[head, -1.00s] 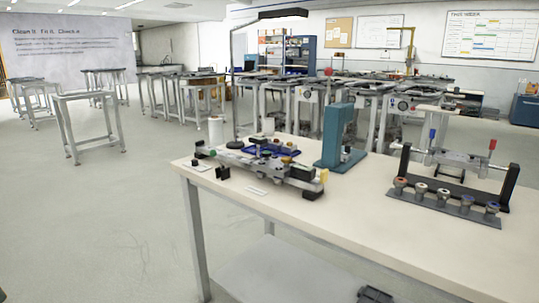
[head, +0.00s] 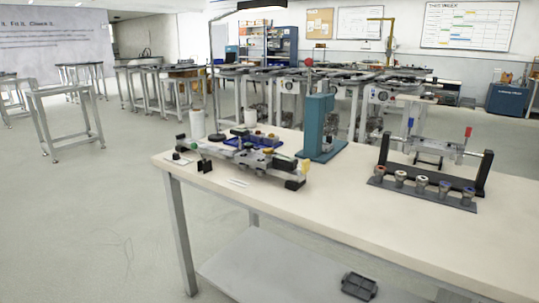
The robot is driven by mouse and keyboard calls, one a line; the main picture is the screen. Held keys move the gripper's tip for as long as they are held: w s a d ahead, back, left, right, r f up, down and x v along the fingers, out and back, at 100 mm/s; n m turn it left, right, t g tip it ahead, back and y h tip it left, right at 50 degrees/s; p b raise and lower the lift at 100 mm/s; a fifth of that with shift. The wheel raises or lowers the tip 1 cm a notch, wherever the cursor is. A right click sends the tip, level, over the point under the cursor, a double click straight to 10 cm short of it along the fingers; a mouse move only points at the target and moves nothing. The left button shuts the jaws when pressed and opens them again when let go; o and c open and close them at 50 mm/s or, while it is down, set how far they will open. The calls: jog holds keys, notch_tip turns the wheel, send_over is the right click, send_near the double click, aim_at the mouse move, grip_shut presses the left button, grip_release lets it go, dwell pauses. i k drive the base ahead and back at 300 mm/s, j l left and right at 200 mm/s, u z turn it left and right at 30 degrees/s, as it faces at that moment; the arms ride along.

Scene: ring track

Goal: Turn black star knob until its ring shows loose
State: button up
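A grey clamping fixture (head: 262,161) with black end pieces lies on the left part of the workbench (head: 345,197). Small black parts (head: 204,165) stand by its near left side, too small to identify. A black rack (head: 425,190) at the right bears a row of several small knobs with coloured tops, with a bar-and-bracket assembly (head: 432,150) behind it. I cannot tell which dark part is the black star knob, and no ring marking is legible. My gripper is not in view.
A teal press (head: 319,128) stands between the fixture and the rack. A blue tray (head: 252,141) lies behind the fixture. A dark part (head: 359,286) lies on the lower shelf (head: 280,268). The floor (head: 90,225) left of the bench is clear.

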aim_at(248, 146)
jog(key=i+j, duration=0.15)
jog(key=i, duration=0.45)
jog(key=i+j, duration=0.15)
jog(key=i, duration=0.45)
